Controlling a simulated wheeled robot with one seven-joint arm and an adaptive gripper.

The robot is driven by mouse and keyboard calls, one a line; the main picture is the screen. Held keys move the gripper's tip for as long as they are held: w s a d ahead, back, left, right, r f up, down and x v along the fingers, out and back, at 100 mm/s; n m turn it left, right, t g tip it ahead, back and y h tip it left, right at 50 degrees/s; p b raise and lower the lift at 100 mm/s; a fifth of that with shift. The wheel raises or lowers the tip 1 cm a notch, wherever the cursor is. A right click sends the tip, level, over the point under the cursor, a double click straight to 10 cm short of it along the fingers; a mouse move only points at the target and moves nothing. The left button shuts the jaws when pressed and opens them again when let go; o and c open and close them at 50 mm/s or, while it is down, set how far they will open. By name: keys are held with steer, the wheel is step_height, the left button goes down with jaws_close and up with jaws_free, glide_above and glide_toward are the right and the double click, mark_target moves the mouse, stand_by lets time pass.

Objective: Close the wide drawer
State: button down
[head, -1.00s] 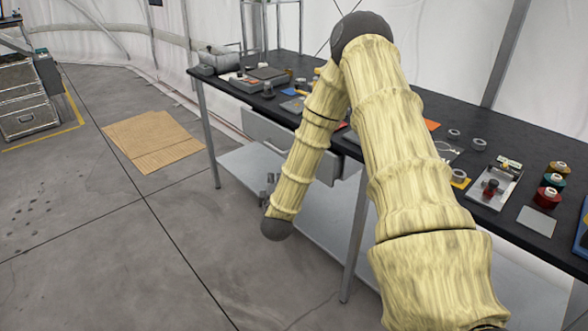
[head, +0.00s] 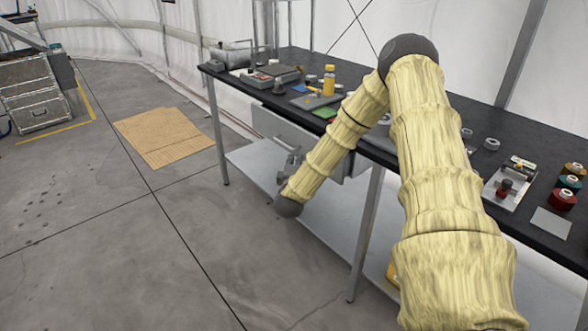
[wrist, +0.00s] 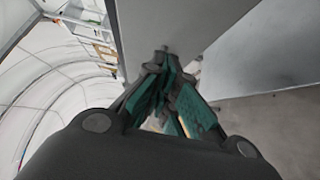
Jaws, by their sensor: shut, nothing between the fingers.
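The wide drawer (head: 271,123) is a grey box front hanging under the dark worktop. It stands out from beneath the table's front edge, and my forearm hides its middle part. My gripper (head: 290,158) is in front of the drawer's lower part, beyond the dark wrist joint. In the wrist view my gripper (wrist: 163,57) is shut and empty, with its fingertips together against or just in front of a flat grey panel (wrist: 190,22), which looks like the drawer. I cannot tell whether they touch. The drawer's handle is not visible.
The worktop (head: 452,128) carries a yellow bottle (head: 329,80), spools (head: 563,199) and small tools. A grey lower shelf (head: 255,164) and table legs (head: 366,235) are below. A brown mat (head: 165,138) lies on the floor at left. The floor in front is mostly clear.

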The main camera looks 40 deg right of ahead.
mark_target(304, 149)
steer(key=shift+d, duration=2)
steer(key=shift+w+f+p, duration=0.1)
steer(key=shift+f+p, duration=0.05)
steer(key=shift+p, duration=0.25)
